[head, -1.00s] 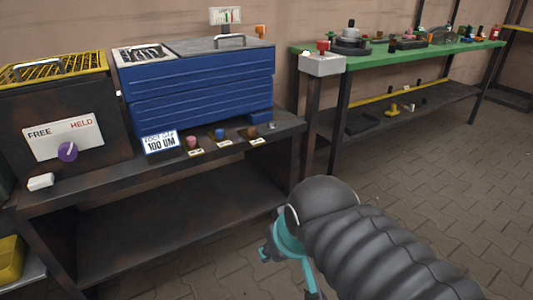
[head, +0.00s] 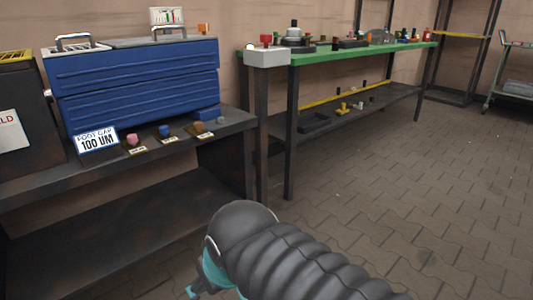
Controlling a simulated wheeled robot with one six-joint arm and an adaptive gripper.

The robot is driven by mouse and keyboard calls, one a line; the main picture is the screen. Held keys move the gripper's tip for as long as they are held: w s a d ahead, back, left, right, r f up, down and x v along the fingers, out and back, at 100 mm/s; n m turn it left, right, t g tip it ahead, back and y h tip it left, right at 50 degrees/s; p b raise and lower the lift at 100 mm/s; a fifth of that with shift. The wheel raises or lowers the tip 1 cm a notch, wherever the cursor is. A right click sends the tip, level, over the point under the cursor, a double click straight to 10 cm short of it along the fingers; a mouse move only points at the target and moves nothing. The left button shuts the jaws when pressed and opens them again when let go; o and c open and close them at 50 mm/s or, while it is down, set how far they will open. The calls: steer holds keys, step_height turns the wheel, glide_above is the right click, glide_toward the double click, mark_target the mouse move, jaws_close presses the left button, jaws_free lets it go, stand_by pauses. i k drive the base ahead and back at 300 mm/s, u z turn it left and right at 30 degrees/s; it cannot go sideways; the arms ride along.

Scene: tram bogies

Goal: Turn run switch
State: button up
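A pale grey box with a red knob (head: 266,41) on its top stands on a dark post at the left end of the green bench. No label reading "run" can be made out, so I cannot tell for sure whether this is the run switch. At the left edge, a white plate (head: 12,131) shows only the end of the word HELD. My gripper (head: 196,290) shows as a teal piece at the bottom, partly cut off and behind my dark ribbed arm. It is well below and apart from the box, and its fingers cannot be made out.
A blue drawer cabinet (head: 140,82) stands on a dark bench (head: 225,127), with a "FOOT GAP 100 UM" sign (head: 96,139) and several small labelled parts before it. A green bench (head: 355,53) with tools stands behind right. The paved floor (head: 420,210) at right is clear.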

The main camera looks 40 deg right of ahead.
mark_target(265, 38)
steer(key=k, duration=0.35)
steer(key=z, duration=1.05)
steer(key=i, duration=0.9)
steer(key=u, duration=0.4)
steer(key=i, duration=0.75)
steer(key=u, duration=0.65)
